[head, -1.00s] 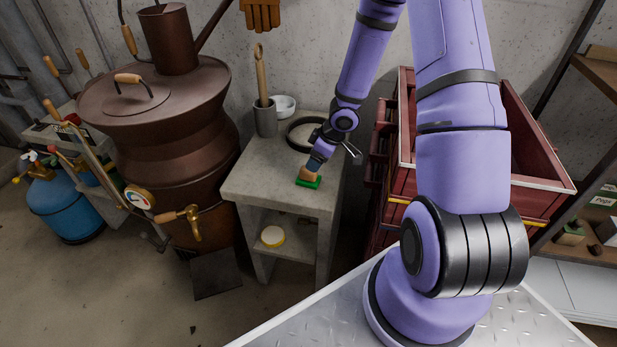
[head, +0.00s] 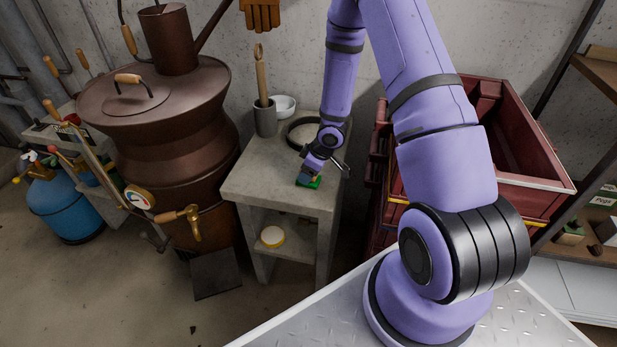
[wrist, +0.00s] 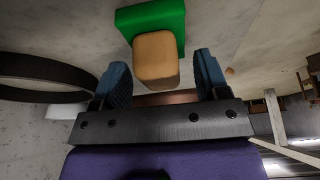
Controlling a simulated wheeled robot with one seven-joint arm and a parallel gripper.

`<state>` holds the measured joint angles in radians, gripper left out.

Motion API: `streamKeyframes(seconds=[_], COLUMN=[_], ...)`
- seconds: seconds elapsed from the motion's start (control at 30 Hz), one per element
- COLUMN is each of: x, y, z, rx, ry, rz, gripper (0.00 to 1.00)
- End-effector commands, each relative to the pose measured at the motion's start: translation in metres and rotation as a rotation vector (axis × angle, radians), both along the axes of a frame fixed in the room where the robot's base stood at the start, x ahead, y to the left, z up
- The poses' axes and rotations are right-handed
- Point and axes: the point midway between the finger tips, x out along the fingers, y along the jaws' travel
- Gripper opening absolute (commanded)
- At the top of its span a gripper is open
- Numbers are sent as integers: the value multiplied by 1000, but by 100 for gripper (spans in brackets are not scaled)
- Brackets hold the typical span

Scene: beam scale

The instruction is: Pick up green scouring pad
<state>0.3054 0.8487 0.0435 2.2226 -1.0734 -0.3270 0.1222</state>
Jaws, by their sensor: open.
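The green scouring pad (head: 312,183) lies on the concrete stand near its front edge, mostly hidden by my gripper in the head view. In the wrist view the green pad (wrist: 165,18) has a tan block (wrist: 156,60) attached to it or resting on it, on the side towards me. My gripper (wrist: 162,80) is open. Its two blue fingertips are on either side of the near end of the tan block, with a gap on each side. In the head view my gripper (head: 310,172) is just above the pad.
The concrete stand (head: 262,185) also holds a black ring (head: 292,142), a grey cup with a wooden handle (head: 265,118) and a white bowl (head: 284,106). A copper still (head: 160,130) stands left. Red crates (head: 510,130) stand right. A yellow-rimmed round thing (head: 272,236) sits on the lower shelf.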

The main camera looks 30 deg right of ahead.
Motion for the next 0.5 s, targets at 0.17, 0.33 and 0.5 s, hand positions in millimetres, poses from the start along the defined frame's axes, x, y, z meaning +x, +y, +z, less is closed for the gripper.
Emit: streamKeyframes(seconds=[0.17,0.33,0.5], x=[0,0,0], y=[0,0,0], z=[0,1,1], rx=[0,1,1], ry=[0,-1,-1], rz=[0,0,0], gripper=[57,18,13])
